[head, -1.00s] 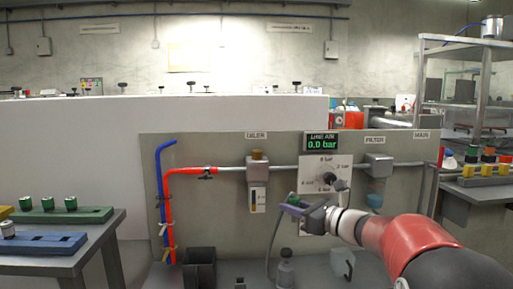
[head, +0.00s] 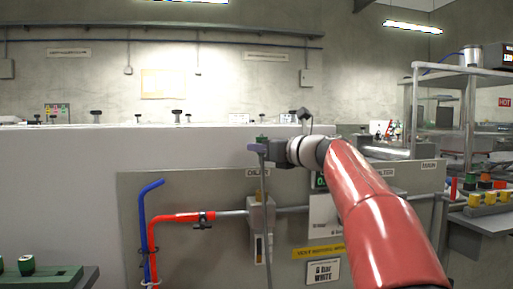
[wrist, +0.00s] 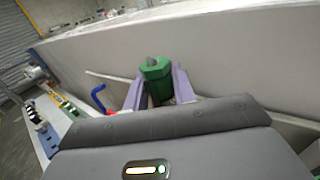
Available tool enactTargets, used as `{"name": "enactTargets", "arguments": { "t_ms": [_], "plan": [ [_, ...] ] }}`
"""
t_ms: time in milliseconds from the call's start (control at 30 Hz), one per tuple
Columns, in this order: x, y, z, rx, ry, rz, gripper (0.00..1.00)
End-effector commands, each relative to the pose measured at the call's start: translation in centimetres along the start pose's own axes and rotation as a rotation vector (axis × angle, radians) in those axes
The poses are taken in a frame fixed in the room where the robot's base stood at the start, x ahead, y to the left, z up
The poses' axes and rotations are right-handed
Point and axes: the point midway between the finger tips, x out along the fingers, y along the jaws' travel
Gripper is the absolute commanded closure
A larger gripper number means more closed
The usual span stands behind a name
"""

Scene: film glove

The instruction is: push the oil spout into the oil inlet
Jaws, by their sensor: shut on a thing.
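My gripper (head: 258,147), with purple fingers, is shut on a green faceted piece, the oil spout (wrist: 155,80), which shows between the fingers in the wrist view. In the head view a thin grey hose (head: 265,178) hangs from the gripper down in front of the panel. The gripper is above the oiler (head: 261,218), a grey block with a sight glass under the OILER label. The oil inlet is not clearly seen; the hose and the gripper's position cover the oiler's top. Spout and oiler are apart.
The grey panel (head: 190,185) carries a blue pipe (head: 143,205) and a red pipe (head: 165,219) with a valve. A white wall (head: 80,165) stands behind. My arm hides the gauge area. A bench (head: 60,279) is at lower left.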

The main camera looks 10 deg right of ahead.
Motion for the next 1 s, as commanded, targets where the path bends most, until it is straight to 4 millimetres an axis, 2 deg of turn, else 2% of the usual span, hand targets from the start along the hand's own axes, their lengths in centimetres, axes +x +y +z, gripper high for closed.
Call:
{"name": "enactTargets", "arguments": {
  "t_ms": [267, 800, 1000],
  "plan": [
    [-0.1, 0.0, 0.0, 0.001, -0.006, -0.004, 0.96],
    [-0.1, 0.0, -4.6, 0.001, -0.006, -0.003, 0.96],
    [-0.1, 0.0, -5.7, 0.001, -0.005, -0.003, 0.96]
  ]
}}
